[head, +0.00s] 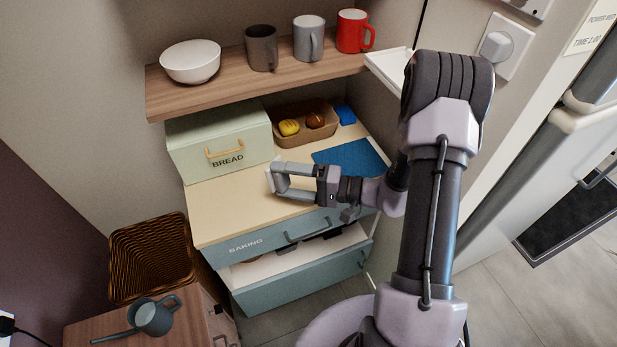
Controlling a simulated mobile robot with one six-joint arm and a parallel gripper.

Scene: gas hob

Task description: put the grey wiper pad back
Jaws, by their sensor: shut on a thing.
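My gripper (277,181) reaches in from the right over the cream countertop (225,205), in front of the bread box. It is shut on a small pale grey piece (271,176) at its fingertips, which I take to be the grey wiper pad. Most of that piece is hidden by the fingers. I cannot tell whether it touches the countertop.
A green bread box (215,140) stands behind left, a basket of food (306,130) behind, a blue mat (350,158) to the right. A wooden shelf (265,75) with a bowl and mugs hangs above. A drawer below (300,250) stands open.

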